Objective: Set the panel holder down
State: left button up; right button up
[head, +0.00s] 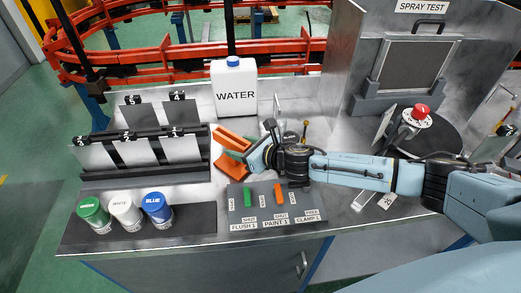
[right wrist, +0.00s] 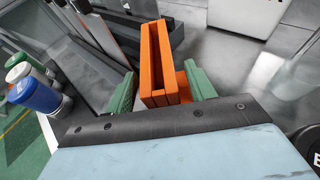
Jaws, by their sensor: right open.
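The orange panel holder (head: 229,139) is on the grey bench, right of the rack of panels; my right gripper hides part of it in the head view. In the right wrist view the holder (right wrist: 158,60) is a slotted orange block between the two green fingers. My right gripper (head: 243,156) is open around it, and its fingers (right wrist: 160,90) stand on either side. A narrow gap shows at the left finger; whether the right finger touches cannot be told. The holder seems to rest on the bench. My left gripper is not in view.
A rack with several grey panels (head: 146,172) stands at left, with green, white and blue-capped bottles (head: 122,210) before it. A white WATER jug (head: 234,90) is behind the holder. A switch box (head: 272,221) sits in front. The spray test booth (head: 410,65) is at right.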

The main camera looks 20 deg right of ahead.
jog(key=v, duration=0.9)
jog(key=shift+s, duration=0.35)
jog(key=shift+d+r, duration=0.15)
